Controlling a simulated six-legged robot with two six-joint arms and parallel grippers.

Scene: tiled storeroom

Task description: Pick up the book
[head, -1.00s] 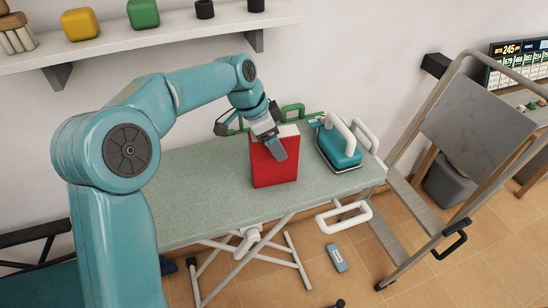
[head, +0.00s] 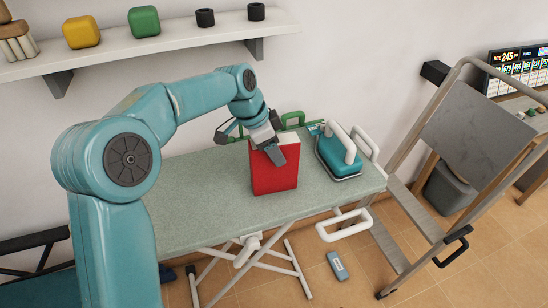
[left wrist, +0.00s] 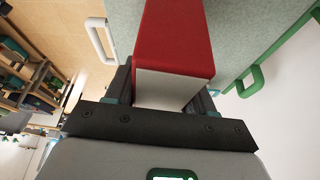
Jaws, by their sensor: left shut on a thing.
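The red book (head: 274,176) stands upright at the ironing board (head: 205,190), near its back right part. I cannot tell whether its lower edge touches the board. My left gripper (head: 270,150) comes down over the book's top and is shut on it, with one finger across the red front cover. In the left wrist view the book (left wrist: 178,40) sits between the two fingers (left wrist: 168,92), its pale page edge facing the camera. My right gripper is not in view.
A teal iron (head: 336,155) stands on the board just right of the book. A wall shelf (head: 150,45) with blocks and cups hangs above. A grey cart (head: 455,120) stands at the right.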

